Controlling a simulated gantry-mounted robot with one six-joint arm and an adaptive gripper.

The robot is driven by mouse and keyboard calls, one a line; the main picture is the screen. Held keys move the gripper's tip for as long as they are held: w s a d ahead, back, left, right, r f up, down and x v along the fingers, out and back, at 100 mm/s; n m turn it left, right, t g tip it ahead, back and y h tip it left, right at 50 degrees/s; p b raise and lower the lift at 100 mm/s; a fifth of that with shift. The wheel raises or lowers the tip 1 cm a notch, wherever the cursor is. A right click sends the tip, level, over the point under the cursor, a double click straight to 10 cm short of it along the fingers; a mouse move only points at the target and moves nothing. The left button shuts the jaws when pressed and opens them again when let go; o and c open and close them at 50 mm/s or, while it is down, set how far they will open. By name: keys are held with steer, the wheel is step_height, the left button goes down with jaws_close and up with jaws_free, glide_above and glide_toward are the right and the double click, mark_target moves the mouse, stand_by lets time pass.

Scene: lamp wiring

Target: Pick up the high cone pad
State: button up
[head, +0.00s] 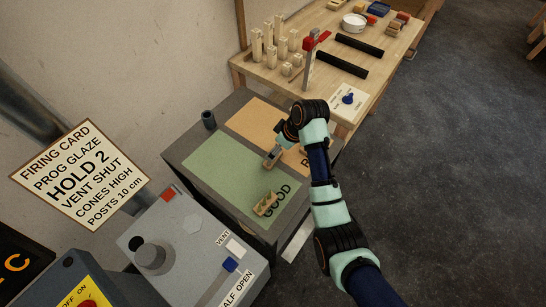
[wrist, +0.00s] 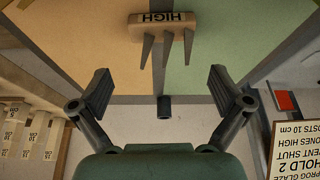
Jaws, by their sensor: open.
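The high cone pad (wrist: 165,24) is a beige block labelled HIGH, with several grey pointed cones, at the top of the wrist view. The label reads upside down there, and the pad lies where the orange and green areas meet. My gripper (wrist: 159,75) is open, with its two dark fingers wide apart and nothing between them. The pad is beyond the fingertips, apart from them. In the head view my gripper (head: 273,156) is low over the orange-green border, largely covering what is beneath it. Another beige cone pad (head: 265,204) stands on the green area by the word GOOD; its label is unreadable.
A dark cup (head: 208,120) stands at the far left of the grey bench top. A control panel (head: 190,240) is in front. The wooden table (head: 392,68) behind holds posts, black bars and a red-topped stand. Much of the green area (head: 222,165) is clear.

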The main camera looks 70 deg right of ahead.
steer(key=b+x, duration=0.1)
steer(key=x, duration=0.1)
steer(key=b+x, duration=0.1)
steer(key=x, duration=0.2)
steer(key=b+x, duration=0.1)
steer(key=x, duration=0.2)
steer(key=shift+s+a, duration=0.1)
steer(key=shift+a, duration=0.1)
steer(key=shift+r, duration=0.1)
steer(key=c, duration=0.9)
step_height(320, 180, up, 20)
steer(key=p, duration=0.5)
